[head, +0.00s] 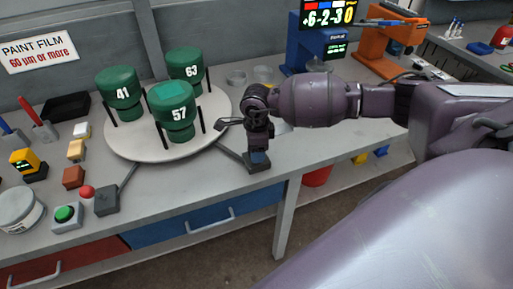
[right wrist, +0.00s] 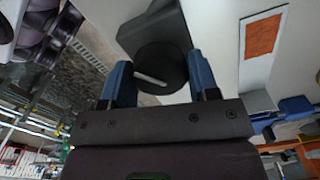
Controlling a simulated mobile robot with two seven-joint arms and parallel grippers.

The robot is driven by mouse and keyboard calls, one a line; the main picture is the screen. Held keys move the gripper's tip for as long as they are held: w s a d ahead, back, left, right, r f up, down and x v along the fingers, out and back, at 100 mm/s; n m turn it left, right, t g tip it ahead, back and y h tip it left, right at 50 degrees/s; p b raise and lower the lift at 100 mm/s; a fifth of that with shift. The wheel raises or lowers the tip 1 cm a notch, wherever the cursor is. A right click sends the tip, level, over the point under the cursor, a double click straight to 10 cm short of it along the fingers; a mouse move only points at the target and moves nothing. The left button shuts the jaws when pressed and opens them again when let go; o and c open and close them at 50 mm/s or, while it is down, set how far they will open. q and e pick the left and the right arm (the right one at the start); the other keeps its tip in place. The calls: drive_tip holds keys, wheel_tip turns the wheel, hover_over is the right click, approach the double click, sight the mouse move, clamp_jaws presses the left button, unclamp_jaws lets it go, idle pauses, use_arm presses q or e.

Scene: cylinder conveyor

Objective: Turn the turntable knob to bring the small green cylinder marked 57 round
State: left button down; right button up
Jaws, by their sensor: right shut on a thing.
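The green cylinder marked 57 (head: 175,113) stands upright at the front of the round white turntable (head: 130,151). Green cylinders marked 41 (head: 121,97) and 63 (head: 187,68) stand behind it, to its left and right. My right gripper (head: 258,158) points down at the bench's front edge, right of the turntable. In the right wrist view, its blue fingers (right wrist: 161,82) are on either side of a round black knob (right wrist: 158,62) with a white line, and are shut on it. The gripper mostly hides the knob in the head view. My left gripper is not in view.
A green push button (head: 65,213) and a small dark box with a red ball top (head: 106,200) sit at the front left. Several small blocks and a black tray (head: 67,107) lie left of the turntable. Blue (head: 308,48) and orange (head: 385,40) devices stand behind my right arm.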

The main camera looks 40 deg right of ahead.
idle(1.0)
drive_tip(key=o, duration=0.9)
wheel_tip(320, 180, up, 11)
drive_tip(key=shift+f, duration=0.1)
